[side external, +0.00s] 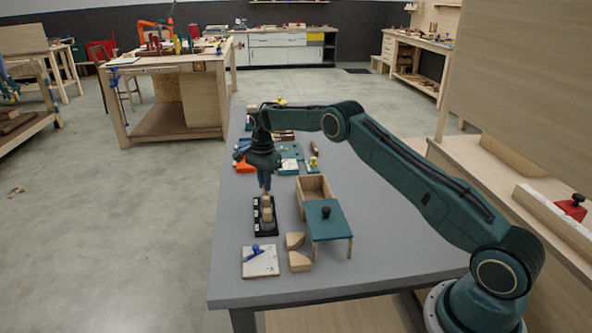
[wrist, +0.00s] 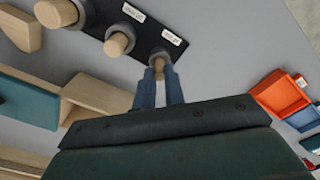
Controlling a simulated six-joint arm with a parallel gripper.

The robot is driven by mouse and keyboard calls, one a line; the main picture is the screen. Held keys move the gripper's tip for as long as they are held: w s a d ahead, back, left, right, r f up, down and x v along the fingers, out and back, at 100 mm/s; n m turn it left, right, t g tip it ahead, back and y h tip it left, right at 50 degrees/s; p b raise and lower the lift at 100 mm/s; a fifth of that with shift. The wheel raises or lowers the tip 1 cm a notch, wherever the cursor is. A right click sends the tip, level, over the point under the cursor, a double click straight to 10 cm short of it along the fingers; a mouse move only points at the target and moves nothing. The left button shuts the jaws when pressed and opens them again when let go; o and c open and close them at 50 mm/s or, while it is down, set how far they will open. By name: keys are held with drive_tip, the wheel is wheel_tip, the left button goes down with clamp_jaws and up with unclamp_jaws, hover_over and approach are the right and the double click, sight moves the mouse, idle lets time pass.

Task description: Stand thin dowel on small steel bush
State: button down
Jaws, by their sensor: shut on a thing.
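A thin wooden dowel (wrist: 160,68) is between the blue fingertips of my gripper (wrist: 158,75) in the wrist view. My gripper is shut on it, over the right end of a black board (wrist: 150,32). A little grey metal, perhaps the small steel bush (wrist: 158,53), shows at the dowel's far end. I cannot tell whether the dowel touches it or is just above it. In the side view my gripper (side external: 265,187) points down over the far end of the black board (side external: 259,229).
Two thicker dowels (wrist: 118,43) (wrist: 56,12) stand in grey rings along the board, close by. An open wooden box (side external: 314,186) and a green-topped stand (side external: 328,216) are to the right. Bare grey table is at the front right.

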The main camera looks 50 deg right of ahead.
drive_tip(key=shift+f, duration=0.3)
drive_tip(key=c, duration=0.8)
unclamp_jaws()
drive_tip(key=shift+c, duration=0.2)
drive_tip(key=shift+r, duration=0.15)
drive_tip(key=shift+r, duration=3.35)
drive_tip(key=shift+r, duration=0.1)
